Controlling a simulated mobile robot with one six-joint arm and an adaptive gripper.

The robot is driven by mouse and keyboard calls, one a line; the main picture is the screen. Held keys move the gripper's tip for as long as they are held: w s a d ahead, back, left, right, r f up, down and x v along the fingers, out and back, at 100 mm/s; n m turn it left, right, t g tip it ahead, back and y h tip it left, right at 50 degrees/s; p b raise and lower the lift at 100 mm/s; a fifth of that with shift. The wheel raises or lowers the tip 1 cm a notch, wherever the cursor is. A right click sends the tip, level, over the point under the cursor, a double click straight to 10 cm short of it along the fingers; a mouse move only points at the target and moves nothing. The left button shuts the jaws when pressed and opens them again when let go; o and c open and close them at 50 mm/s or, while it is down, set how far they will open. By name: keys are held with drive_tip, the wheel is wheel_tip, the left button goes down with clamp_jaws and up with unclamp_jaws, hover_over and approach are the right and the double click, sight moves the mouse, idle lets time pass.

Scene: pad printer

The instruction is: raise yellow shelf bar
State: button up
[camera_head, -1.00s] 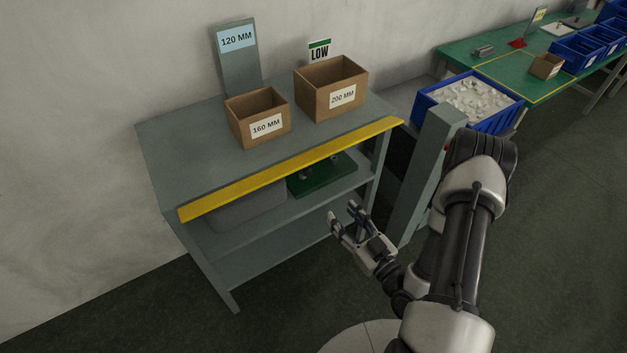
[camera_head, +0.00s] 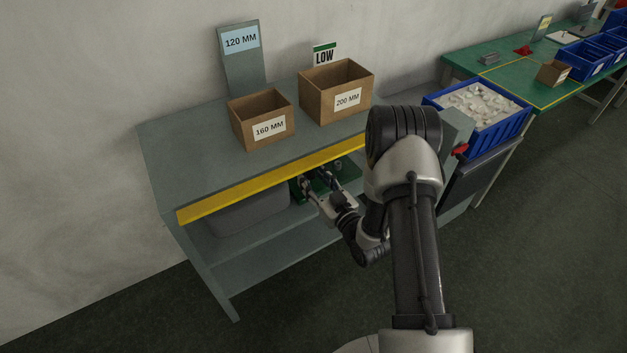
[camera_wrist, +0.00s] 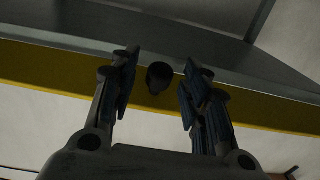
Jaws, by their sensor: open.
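The yellow bar (camera_head: 240,191) runs along the front edge of the grey shelf unit's top (camera_head: 185,150) in the head view. My arm hides its right end. My gripper (camera_head: 319,178) is below the bar's right half, at the opening over the middle shelf. In the wrist view the bar (camera_wrist: 50,72) crosses behind the two spread fingers of my gripper (camera_wrist: 160,78). A dark round shape shows between the fingers, against the bar. The gripper is open, with nothing seen held. I cannot tell whether it touches the bar.
Cardboard boxes marked 160 MM (camera_head: 262,120) and 200 MM (camera_head: 335,92) stand on top. A 120 MM sign (camera_head: 241,60) is behind them. Below the top are a grey bin (camera_head: 240,215) and a green item (camera_head: 350,172). A blue bin (camera_head: 500,120) of white pieces is at right.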

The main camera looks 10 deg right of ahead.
drive_tip(key=shift+w, duration=0.2)
drive_tip(key=shift+c, duration=0.3)
clamp_jaws()
idle(0.4)
